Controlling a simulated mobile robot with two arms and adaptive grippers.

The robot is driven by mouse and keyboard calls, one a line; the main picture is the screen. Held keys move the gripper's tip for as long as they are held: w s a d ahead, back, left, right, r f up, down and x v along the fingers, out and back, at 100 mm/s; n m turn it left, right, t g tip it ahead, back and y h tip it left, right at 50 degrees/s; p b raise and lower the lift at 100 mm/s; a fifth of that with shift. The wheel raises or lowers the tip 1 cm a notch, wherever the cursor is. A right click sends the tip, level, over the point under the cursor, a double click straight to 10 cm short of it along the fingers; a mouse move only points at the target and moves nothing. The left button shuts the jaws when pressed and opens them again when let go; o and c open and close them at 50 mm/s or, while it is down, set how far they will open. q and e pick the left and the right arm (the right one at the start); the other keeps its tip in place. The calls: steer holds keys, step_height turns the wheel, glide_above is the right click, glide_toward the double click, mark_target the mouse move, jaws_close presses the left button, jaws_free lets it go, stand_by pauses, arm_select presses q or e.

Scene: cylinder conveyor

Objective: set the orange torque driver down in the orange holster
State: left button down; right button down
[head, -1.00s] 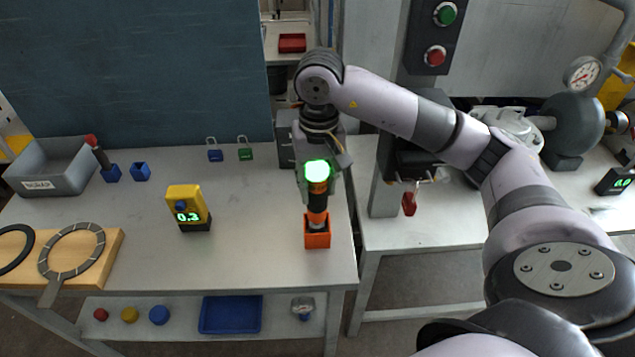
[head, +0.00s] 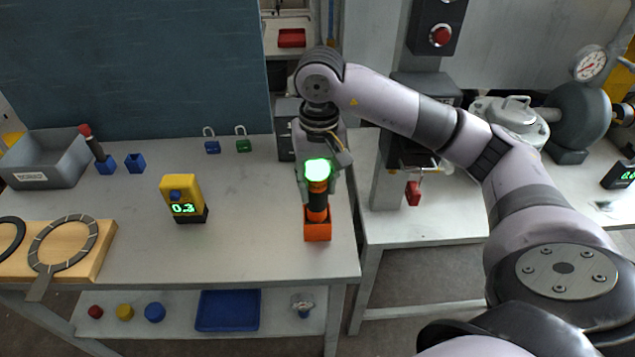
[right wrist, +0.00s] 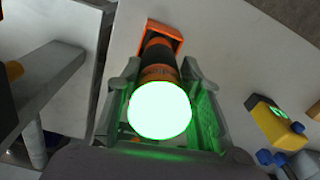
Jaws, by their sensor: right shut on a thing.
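The orange torque driver (head: 317,203) is upright, black and orange with a bright green glowing top. My right gripper (head: 318,181) is shut on its upper body. The driver's lower end is inside the orange holster (head: 318,231), near the front right edge of the bench, and its tip is hidden there. In the right wrist view the driver (right wrist: 159,74) runs between the two fingers of my gripper (right wrist: 162,95) towards the holster (right wrist: 167,35). My left gripper is not in view.
A yellow meter (head: 183,198) reading 0.3 stands left of the holster. A grey bin (head: 45,158) and a wooden board (head: 95,262) with a ring are at the left. The bench between meter and holster is clear.

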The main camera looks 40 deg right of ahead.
steer(key=c, duration=1)
jaws_free()
steer(key=shift+c, duration=0.2)
